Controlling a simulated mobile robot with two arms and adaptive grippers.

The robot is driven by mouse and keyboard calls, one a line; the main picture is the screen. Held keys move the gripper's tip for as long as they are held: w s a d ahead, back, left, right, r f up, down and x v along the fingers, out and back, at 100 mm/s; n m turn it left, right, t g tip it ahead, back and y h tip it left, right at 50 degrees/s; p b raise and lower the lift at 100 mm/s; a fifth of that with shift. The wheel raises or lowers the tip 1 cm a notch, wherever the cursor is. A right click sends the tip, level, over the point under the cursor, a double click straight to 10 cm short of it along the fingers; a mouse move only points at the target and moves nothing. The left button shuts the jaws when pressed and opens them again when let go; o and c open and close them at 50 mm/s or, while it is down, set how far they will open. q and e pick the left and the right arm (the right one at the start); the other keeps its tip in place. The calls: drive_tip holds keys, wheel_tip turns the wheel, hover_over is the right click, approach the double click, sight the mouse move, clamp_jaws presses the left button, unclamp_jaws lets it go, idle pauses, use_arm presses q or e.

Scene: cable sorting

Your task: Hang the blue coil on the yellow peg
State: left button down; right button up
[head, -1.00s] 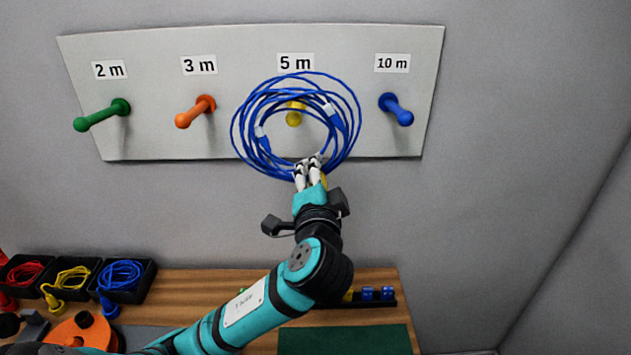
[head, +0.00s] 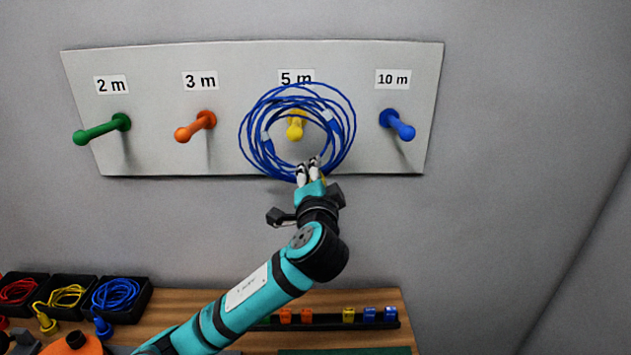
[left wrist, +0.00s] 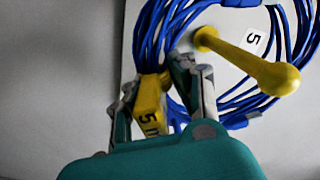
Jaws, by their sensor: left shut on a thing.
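The blue coil (head: 252,150) is upright in front of the board, with the yellow peg (head: 295,130) showing inside its ring. In the left wrist view the peg's knob (left wrist: 281,78) overlaps the blue strands (left wrist: 160,30) from in front, so the coil appears to be around the peg. In the head view a gap shows between the peg and the upper strands. My left gripper (head: 308,164) is shut on the coil's bottom, at a yellow tag reading 5 m (left wrist: 148,108). My right gripper is in neither view.
The pale board (head: 240,65) also bears a green peg (head: 103,130), an orange peg (head: 195,126) and a blue peg (head: 397,125), each under a length label. Below, black bins (head: 145,300) hold other coils on the wooden table (head: 190,305).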

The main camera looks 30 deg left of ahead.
use_arm(q)
drive_tip(key=w+a+f+b, duration=0.3)
drive_tip(key=w, duration=0.2)
drive_tip(key=shift+w+a+f+b, duration=0.2)
drive_tip(key=shift+f+b, duration=0.1)
drive_tip(key=shift+b, duration=0.05)
idle(0.6)
idle(0.4)
drive_tip(key=c, duration=1.1)
unclamp_jaws()
drive_tip(key=shift+o, duration=0.3)
drive_tip(key=shift+s+d, duration=0.1)
drive_tip(key=v, duration=1.2)
